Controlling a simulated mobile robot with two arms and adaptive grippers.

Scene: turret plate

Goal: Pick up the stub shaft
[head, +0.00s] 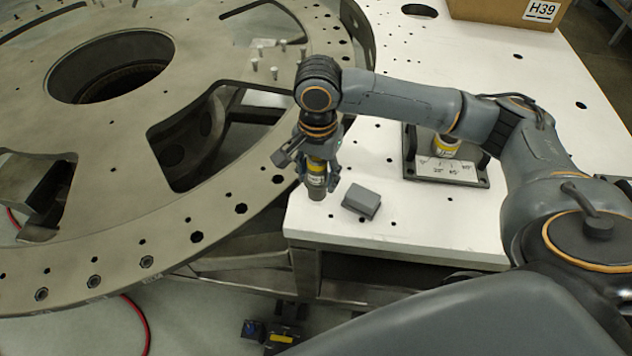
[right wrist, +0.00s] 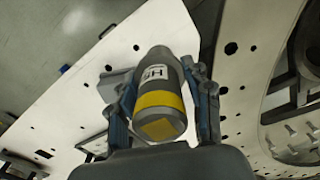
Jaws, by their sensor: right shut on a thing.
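The stub shaft (head: 316,181) is a grey cylinder with a yellow band and a white label. My right gripper (head: 314,170) points down and is shut around it, near the front left corner of the white table. In the right wrist view the shaft (right wrist: 158,88) sits between the two fingers of the gripper (right wrist: 163,105), with its yellow-marked end towards the camera. Its grey end points down; whether it touches the table I cannot tell. My left gripper is in neither view.
The large grey turret plate (head: 118,180) stands to the left, with bolts on top. A grey block (head: 361,201) lies beside the shaft on the white table (head: 420,228). A dark fixture (head: 482,171) holds another yellow-banded part (head: 446,146). A cardboard box (head: 497,9) stands at the back.

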